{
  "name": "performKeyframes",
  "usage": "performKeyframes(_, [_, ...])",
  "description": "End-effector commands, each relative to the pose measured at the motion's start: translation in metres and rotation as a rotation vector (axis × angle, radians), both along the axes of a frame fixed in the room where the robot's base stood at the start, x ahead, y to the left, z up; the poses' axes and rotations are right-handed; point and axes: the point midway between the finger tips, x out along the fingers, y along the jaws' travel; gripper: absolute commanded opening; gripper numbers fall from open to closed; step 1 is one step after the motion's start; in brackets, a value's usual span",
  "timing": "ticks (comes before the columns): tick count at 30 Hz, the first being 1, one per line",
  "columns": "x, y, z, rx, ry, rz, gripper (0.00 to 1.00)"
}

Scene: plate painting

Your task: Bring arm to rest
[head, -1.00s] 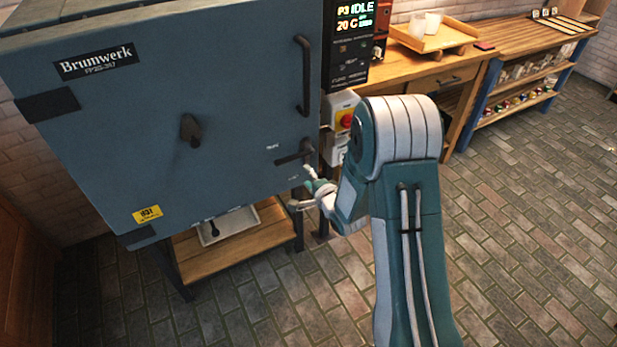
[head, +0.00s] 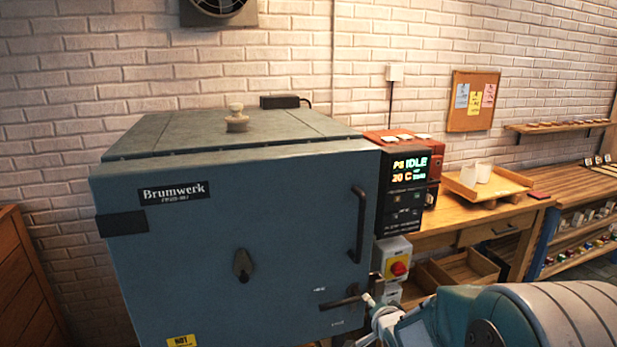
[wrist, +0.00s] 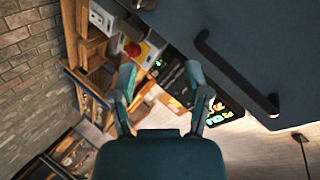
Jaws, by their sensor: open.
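My gripper (wrist: 161,98) is open and empty in the wrist view, its two fingers spread apart. In the head view my arm comes in at the lower right, and part of my gripper (head: 374,312) shows by the lower right of the kiln door. The blue-grey kiln (head: 240,240) stands with its door flat against the front. A dark latch lever (head: 340,303) is close to the left of my gripper; whether they touch I cannot tell. The door's handle (wrist: 235,72) shows at the right of the wrist view.
The control panel (head: 408,195) reads IDLE and 20 C. Below it is a red knob on a yellow plate (head: 398,268). A wooden bench (head: 460,222) to the right carries a tray (head: 487,186) with white cups. Shelves stand further right.

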Motion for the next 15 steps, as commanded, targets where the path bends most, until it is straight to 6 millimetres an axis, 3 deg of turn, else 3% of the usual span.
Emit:
performKeyframes(1, [-0.010,-0.002,0.016,-0.053,0.013,0.005,0.62])
performKeyframes(6, [-0.049,-0.011,0.049,-0.237,0.107,0.044,0.62])
performKeyframes(15, [-0.141,-0.016,0.092,-0.492,0.288,0.186,0.62])
